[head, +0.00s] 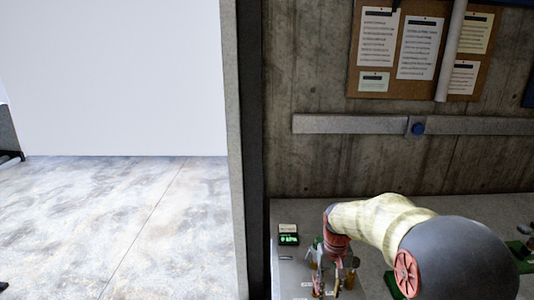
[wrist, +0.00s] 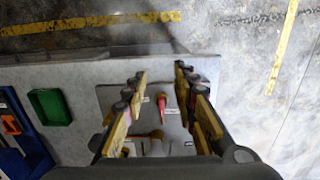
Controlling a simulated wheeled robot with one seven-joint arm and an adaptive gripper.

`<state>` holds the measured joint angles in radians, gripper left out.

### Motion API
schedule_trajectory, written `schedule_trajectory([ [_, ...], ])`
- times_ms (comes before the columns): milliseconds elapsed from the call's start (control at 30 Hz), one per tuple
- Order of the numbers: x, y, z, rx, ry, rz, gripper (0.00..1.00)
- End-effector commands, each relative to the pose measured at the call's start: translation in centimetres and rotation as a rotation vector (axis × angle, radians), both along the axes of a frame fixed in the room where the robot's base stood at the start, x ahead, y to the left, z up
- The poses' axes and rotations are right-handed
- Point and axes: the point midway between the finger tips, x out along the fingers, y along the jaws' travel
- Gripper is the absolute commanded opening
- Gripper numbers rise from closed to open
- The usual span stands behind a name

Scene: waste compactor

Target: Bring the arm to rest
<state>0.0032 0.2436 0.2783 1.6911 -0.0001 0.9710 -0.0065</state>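My arm shows in the head view at the lower right, with a pale yellow sleeve (head: 375,220) and a dark grey rounded link (head: 460,260) close to the camera. It bends down to the left over a grey worktop (head: 290,208). My gripper (wrist: 160,76) is open in the wrist view, its two yellow-padded fingers spread apart above the worktop. A small red item (wrist: 160,100) shows between the fingers and appears to lie below them. In the head view the arm's end partly hides the things behind it, and the fingertips are hard to make out.
A small device with a green display (head: 288,238) stands on the worktop left of my arm. A green tray (wrist: 49,107) and a blue bin (wrist: 32,147) lie at the left in the wrist view. A wall edge (head: 240,150) borders open floor (head: 110,220).

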Motion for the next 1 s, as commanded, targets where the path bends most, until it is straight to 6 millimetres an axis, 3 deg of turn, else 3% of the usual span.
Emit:
schedule_trajectory([
  [100, -4.2, 0.0, 2.8, 0.000, -0.037, -0.002, 0.28],
  [300, -11.2, 0.1, 6.5, 0.000, -0.113, -0.004, 0.28],
  [700, -23.6, 0.1, 10.0, 0.000, -0.308, -0.005, 0.28],
  [833, -26.4, 0.2, 10.7, 0.000, -0.386, -0.004, 0.28],
  [1000, -27.8, 0.2, 12.7, 0.000, -0.488, -0.004, 0.28],
])
